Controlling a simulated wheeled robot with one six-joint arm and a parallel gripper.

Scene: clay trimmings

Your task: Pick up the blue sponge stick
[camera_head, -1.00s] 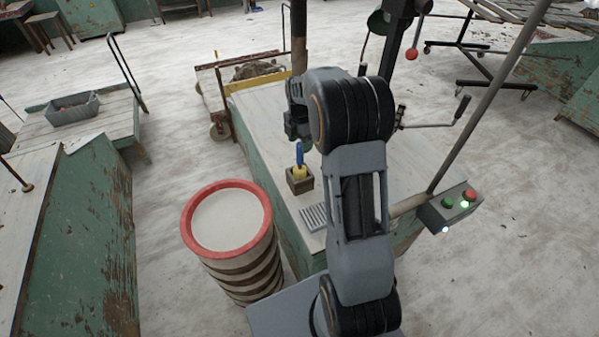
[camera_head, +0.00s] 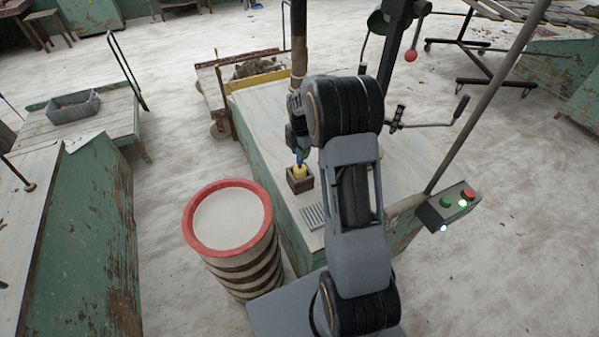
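The blue sponge stick (camera_head: 299,159) stands upright with its yellow sponge end (camera_head: 299,172) down in a small brown wooden box (camera_head: 300,185) on the green-sided bench. My gripper (camera_head: 300,153) points down over the box, at the top of the blue handle. The upper part of the handle is hidden by the gripper. The fingers are too small and dark to tell whether they are open or shut on the handle.
A slotted metal plate (camera_head: 313,216) lies in front of the box. A red-rimmed drum (camera_head: 226,250) stands left of the bench (camera_head: 411,180). A control box with buttons (camera_head: 447,207) is at the right. A post (camera_head: 299,40) rises behind the gripper.

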